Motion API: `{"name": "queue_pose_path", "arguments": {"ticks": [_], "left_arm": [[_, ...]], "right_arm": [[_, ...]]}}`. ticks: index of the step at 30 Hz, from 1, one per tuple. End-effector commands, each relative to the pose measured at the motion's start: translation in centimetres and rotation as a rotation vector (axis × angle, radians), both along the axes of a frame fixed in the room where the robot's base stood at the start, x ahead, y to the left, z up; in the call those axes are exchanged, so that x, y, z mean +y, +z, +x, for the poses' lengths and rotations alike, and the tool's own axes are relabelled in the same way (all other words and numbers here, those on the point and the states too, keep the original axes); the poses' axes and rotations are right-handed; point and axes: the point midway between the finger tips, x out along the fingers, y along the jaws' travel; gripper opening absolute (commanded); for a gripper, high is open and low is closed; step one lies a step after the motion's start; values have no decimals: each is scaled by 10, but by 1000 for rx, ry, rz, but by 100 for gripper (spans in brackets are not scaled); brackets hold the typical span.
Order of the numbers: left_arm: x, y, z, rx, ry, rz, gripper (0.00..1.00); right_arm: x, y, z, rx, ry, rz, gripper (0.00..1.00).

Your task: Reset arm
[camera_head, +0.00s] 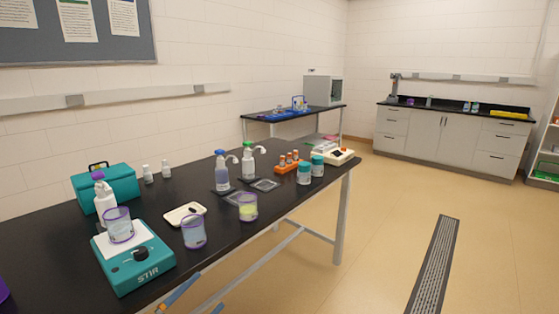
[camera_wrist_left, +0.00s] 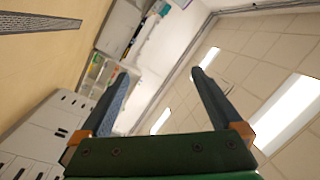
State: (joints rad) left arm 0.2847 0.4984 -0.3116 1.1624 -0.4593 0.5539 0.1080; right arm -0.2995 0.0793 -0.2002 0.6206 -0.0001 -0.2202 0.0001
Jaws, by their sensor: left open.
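My left gripper (camera_head: 210,290) shows at the bottom edge of the head view, in front of the near edge of the black bench (camera_head: 60,250). Only parts of its blue-grey fingers and orange joints show. In the left wrist view the left gripper (camera_wrist_left: 158,78) has its two fingers wide apart, with nothing between them. It points away from the bench, toward the far wall and ceiling. My right gripper is not in view.
A teal stirrer (camera_head: 140,275) carries a beaker (camera_head: 119,225). Two more beakers, one bluish (camera_head: 194,232) and one yellowish (camera_head: 248,207), stand near the bench's front edge. An orange rack (camera_head: 288,166) and teal-lidded jars (camera_head: 304,174) are farther right. The floor (camera_head: 390,215) is clear beyond the bench.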

Motion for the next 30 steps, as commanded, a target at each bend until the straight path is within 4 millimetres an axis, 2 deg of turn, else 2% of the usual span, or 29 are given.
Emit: {"name": "queue_pose_path", "arguments": {"ticks": [1, 3, 5, 6, 8, 9, 11, 12, 14, 15, 18, 21, 22, 25, 30], "left_arm": [[10, -43, -7, 123, 81, -44, 100], [24, -101, -24, 290, 197, -91, 100], [34, -149, -45, 431, 289, -122, 100], [38, -179, -63, 524, 344, -138, 100], [43, -222, -95, 660, 424, -157, 100], [45, -248, -118, 751, 474, -165, 100], [46, -284, -158, 886, 545, -176, 100], [46, -306, -186, 975, 590, -179, 100], [43, -334, -231, 1108, 653, -182, 100], [40, -349, -262, 1194, 692, -182, 100], [30, -377, -335, 1390, 777, -179, 100], [20, -390, -392, 1536, 834, -170, 100], [18, -391, -404, 1567, 846, -169, 100], [13, -394, -430, 1634, 870, -163, 100], [12, -395, -437, 1652, 877, -161, 100]], "right_arm": [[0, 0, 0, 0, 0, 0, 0], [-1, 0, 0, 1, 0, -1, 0], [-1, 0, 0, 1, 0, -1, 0], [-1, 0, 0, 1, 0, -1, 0], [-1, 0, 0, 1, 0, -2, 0], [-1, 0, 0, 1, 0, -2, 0], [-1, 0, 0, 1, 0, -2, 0], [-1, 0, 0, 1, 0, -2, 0], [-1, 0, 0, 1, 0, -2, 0], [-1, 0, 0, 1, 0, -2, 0], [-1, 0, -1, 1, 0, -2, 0], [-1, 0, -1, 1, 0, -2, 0], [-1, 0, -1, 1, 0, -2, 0], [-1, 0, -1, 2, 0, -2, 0], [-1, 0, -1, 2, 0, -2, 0]]}}
